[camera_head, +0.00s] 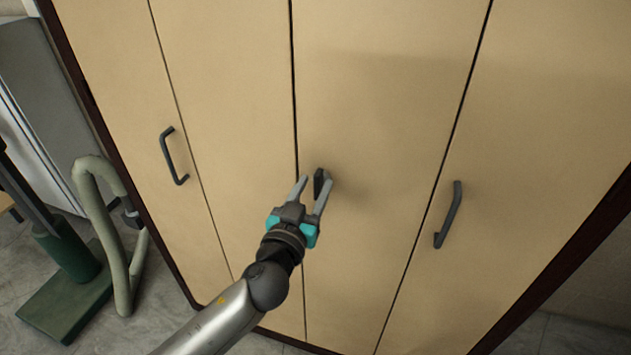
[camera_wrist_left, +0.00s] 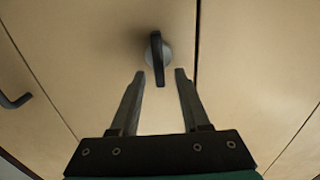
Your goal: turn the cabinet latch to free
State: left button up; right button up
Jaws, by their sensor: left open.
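The cabinet latch (camera_head: 319,178) is a small dark lever on a tan cabinet door, beside the seam with the door to its left. In the left wrist view the latch (camera_wrist_left: 156,58) stands upright, roughly in line with the seam, on a round grey base. My left gripper (camera_head: 315,182) is open, with its grey fingers pointing at the latch. In the left wrist view, the lever's lower end appears between the two fingertips (camera_wrist_left: 160,72). I see no clear contact, and the depth between them cannot be told. My right gripper is not in view.
Dark bar handles sit on the doors to the left (camera_head: 173,156) and right (camera_head: 448,214). A green stand (camera_head: 70,270) and a thick pale curved tube (camera_head: 112,240) stand on the tiled floor at the left. The door face around the latch is flat and clear.

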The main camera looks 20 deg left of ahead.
pick_arm(q)
jog(key=shift+w, duration=0.75)
grip_shut()
